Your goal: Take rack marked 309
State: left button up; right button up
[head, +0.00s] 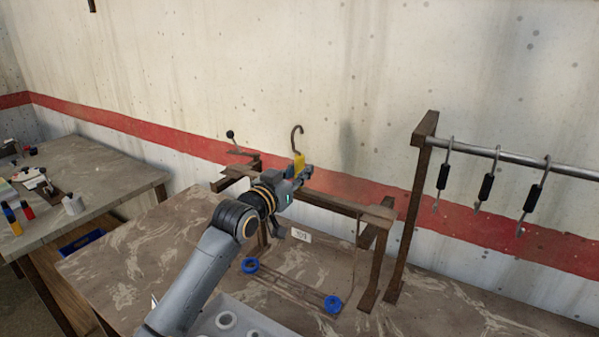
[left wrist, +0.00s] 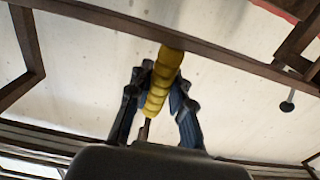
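My left gripper (head: 303,175) is closed around a yellow ridged handle (head: 299,160), with a dark hook rising above it. In the left wrist view the handle (left wrist: 160,85) runs between the two fingers, which press close on both sides. Below the gripper, a small white tag (head: 301,235) carries dark marks too small to read surely. A thin rack-like frame (head: 292,288) with blue round ends shows low, inside a brown stand; whether it joins the handle is hidden by my gripper and the stand. My right gripper is not in view.
The brown stand (head: 345,207) stands on a marbled bench (head: 130,262). At right, a metal rail (head: 510,157) on a brown post bears hooks with black grips. A grey tray (head: 245,322) with round holes lies near my arm. Another table (head: 110,180) with small items stands left.

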pick_arm(q)
grip_shut()
jog(key=shift+r, duration=0.15)
jog(key=shift+r+p, duration=1.45)
jog(key=shift+r, duration=0.15)
jog(key=shift+p+v, duration=0.85)
jog(key=shift+v, duration=0.6)
jog(key=p, duration=0.3)
send_near(296, 159)
jog(key=shift+x, duration=1.05)
jog(key=shift+d+f, duration=0.1)
jog(key=shift+f, duration=0.05)
